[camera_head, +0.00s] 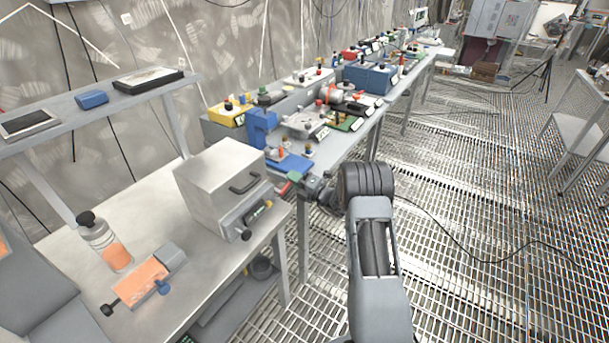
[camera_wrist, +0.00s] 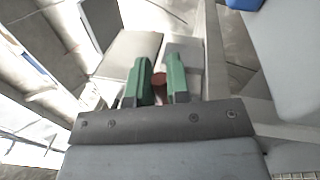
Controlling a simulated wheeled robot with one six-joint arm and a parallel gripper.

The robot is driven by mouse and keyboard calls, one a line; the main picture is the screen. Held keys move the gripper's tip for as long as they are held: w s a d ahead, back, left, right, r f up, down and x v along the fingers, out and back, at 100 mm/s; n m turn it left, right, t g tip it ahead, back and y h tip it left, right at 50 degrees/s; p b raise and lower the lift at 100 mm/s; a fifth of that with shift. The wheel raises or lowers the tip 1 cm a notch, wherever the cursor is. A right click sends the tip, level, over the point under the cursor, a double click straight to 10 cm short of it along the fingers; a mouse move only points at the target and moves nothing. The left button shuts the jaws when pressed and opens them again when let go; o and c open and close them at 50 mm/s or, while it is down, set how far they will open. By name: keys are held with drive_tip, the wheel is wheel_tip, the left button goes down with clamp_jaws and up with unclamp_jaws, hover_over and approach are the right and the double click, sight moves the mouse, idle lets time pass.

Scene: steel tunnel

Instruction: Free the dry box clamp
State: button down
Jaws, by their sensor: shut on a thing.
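The dry box (camera_head: 220,180) is a grey metal box with a dark handle, standing on the near bench; it also shows in the wrist view (camera_wrist: 127,53). My gripper (camera_head: 288,182) is at the box's front right corner. In the wrist view its green fingers (camera_wrist: 160,64) are shut on a small dull red knob (camera_wrist: 159,80). This red part also shows beside the fingers in the head view (camera_head: 283,188). It appears to belong to the box's clamp, but the fingers hide most of it and I cannot tell its position.
A further bench (camera_head: 345,140) behind is crowded with small devices. The grating floor (camera_head: 480,240) on the right is mostly open, with a cable across it.

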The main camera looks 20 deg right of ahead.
idle(0.4)
drive_tip(key=c, duration=1.1)
unclamp_jaws()
drive_tip(key=shift+d, duration=0.1)
drive_tip(key=v, duration=1.3)
drive_tip(key=shift+s+f+b, duration=0.2)
drive_tip(key=shift+s+b, duration=0.1)
drive_tip(key=shift+b, duration=0.15)
drive_tip(key=shift+d, duration=0.15)
